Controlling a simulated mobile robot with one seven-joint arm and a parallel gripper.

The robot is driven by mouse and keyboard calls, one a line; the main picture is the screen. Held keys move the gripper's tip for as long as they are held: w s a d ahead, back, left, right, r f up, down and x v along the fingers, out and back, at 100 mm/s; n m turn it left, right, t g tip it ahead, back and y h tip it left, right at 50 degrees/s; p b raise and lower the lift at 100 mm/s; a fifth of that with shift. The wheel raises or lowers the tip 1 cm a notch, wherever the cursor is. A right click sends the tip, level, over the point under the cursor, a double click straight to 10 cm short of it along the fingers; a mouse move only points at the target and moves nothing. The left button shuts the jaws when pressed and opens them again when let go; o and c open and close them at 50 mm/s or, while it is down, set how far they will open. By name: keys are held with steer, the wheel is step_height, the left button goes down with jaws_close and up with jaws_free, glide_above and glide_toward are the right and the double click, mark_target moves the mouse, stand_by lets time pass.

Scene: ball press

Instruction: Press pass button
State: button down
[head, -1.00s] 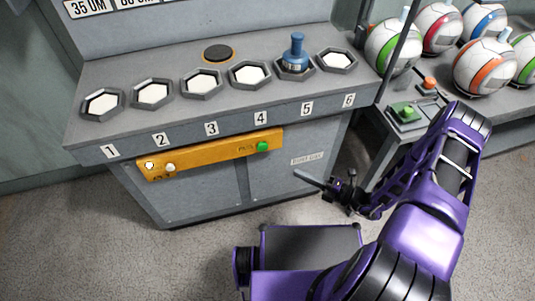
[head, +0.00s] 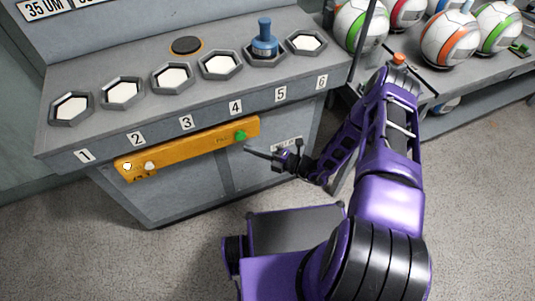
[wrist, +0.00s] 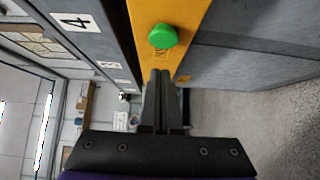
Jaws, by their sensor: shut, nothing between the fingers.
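The green pass button (head: 240,135) sits at the right end of the orange panel (head: 190,148) on the front of the grey console. In the wrist view the green button (wrist: 163,37) is just beyond my fingertips, and part of the panel lettering below it is covered by the fingers. My gripper (head: 246,150) is shut and empty, a little below and right of the button in the head view. In the wrist view my gripper (wrist: 161,74) points toward the button, apart from it in the picture; the exact depth gap is hard to tell.
White buttons (head: 150,167) are at the panel's left end. The console top (head: 130,70) has several numbered hexagonal sockets; a blue piece (head: 265,40) stands in socket 5. Striped balls (head: 450,40) rest on the right bench. The floor in front is clear.

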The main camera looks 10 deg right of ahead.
mark_target(238, 138)
steer(key=shift+w+a, duration=0.2)
steer(key=shift+w, duration=0.65)
steer(key=shift+w+a, duration=0.15)
steer(key=shift+w, duration=0.7)
